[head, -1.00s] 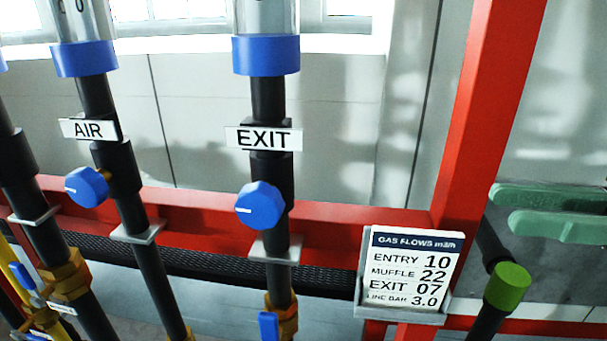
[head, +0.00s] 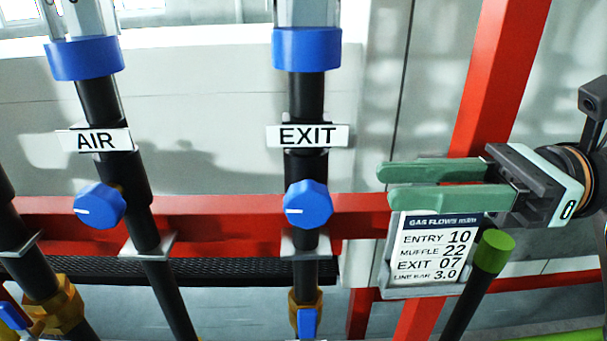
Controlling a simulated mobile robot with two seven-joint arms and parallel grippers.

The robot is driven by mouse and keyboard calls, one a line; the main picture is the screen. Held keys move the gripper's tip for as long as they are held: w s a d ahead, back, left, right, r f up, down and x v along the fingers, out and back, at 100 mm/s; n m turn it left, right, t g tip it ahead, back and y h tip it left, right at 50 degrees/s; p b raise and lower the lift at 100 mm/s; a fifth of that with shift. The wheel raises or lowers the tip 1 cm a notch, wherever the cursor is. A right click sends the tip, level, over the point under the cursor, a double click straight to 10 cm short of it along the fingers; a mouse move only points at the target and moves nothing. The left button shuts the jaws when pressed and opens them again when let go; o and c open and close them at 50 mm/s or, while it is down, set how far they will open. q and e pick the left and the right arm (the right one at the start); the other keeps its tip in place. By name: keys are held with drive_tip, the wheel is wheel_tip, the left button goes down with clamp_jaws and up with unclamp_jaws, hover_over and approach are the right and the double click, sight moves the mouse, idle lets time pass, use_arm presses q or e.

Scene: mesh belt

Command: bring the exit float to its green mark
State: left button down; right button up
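The EXIT label (head: 307,136) sits on a black pipe below a clear tube with a blue collar (head: 306,49). The blue EXIT knob (head: 307,204) is below the label, its white pointer line toward the left. The float and its green mark are out of view above. My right gripper (head: 384,185) has two green fingers pointing left, in front of the card's top edge. A narrow gap shows between the fingers, with nothing in it. The fingertips are to the right of the EXIT knob, apart from it. My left gripper is not in view.
The AIR label (head: 96,140) and blue AIR knob (head: 100,206) are on the pipe to the left. The gas flows card (head: 432,255) reads EXIT 07. A red post (head: 500,75) and a green-capped pipe (head: 493,250) stand at right.

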sight(320, 186)
drive_tip(key=a+p, duration=0.1)
drive_tip(key=a, duration=0.8)
drive_tip(key=shift+p, duration=0.3)
clamp_jaws()
